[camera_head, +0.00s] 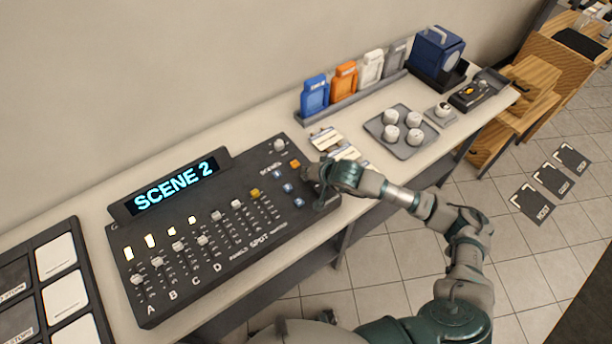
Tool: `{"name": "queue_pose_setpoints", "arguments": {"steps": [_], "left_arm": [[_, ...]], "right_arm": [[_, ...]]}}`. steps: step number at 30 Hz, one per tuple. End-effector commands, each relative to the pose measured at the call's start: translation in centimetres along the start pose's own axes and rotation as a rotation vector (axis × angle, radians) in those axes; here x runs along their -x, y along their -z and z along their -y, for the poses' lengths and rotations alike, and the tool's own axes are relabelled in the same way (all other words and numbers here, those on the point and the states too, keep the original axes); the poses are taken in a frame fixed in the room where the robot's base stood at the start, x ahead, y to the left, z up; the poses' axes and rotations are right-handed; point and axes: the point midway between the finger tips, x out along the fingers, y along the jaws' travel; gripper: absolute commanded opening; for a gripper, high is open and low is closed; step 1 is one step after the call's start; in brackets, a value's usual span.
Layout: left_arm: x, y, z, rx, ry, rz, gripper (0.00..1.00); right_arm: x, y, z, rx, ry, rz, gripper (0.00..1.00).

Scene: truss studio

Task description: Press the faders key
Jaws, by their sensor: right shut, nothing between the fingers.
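A dark lighting console (222,262) lies on the counter, with rows of faders and a lit screen (175,187) reading "SCENE 2". At its right end are an orange key (295,164), blue keys (288,188) and a yellow key (255,192). The key labels are too small to read, so I cannot tell which one is the faders key. My right gripper (315,185) is shut and empty over the console's right edge, just right of the blue keys. It hides part of that edge; contact with a key cannot be told. My left gripper is out of view.
Cards (343,153) lie behind my right gripper. Farther back are a grey tray (418,145) with several white knobs, a rack of coloured packs (315,96) and a blue case (437,52). A panel of white pads (60,255) is at the left.

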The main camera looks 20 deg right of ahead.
Motion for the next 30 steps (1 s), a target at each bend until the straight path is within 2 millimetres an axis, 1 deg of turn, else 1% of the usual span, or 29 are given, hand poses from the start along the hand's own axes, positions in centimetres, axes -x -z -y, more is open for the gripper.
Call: {"name": "queue_pose_setpoints", "arguments": {"steps": [21, 30], "left_arm": [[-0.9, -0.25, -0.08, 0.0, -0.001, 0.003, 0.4], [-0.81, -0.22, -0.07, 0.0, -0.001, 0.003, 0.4]], "right_arm": [[-0.51, -0.39, -0.38, 0.0, 0.0, 0.001, 0.0], [-0.43, -0.34, -0.33, 0.0, 0.0, 0.001, 0.0]]}}
